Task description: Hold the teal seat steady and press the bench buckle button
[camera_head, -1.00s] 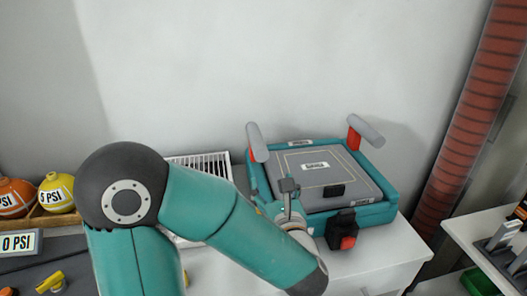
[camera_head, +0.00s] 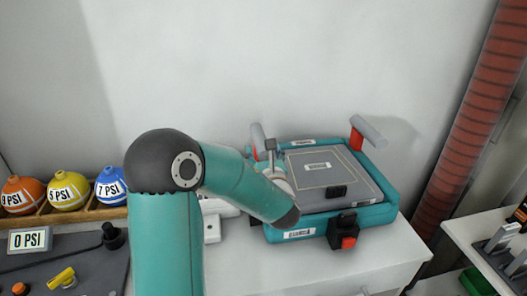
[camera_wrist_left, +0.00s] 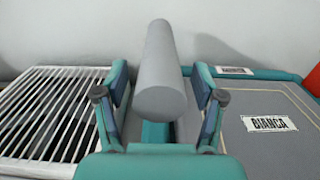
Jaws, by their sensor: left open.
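The teal seat (camera_head: 374,216) lies on a white cabinet, with a grey panel (camera_head: 330,172) on top and a grey handle on a red post at each side. The black buckle with a red button (camera_head: 348,243) hangs at its front edge. My left gripper (camera_head: 270,152) is at the seat's left handle (camera_head: 257,138), partly hidden by its own arm. In the left wrist view my open left gripper (camera_wrist_left: 160,104) has one finger on each side of the grey handle (camera_wrist_left: 161,60); contact is not clear. My right gripper is not in view.
A white wire rack (camera_wrist_left: 45,105) lies left of the handle. Colored pressure balls (camera_head: 66,190) sit in a wooden tray at the left, near a 0 PSI display (camera_head: 29,240). A ribbed red column (camera_head: 475,120) and a second shelf (camera_head: 480,225) stand at the right.

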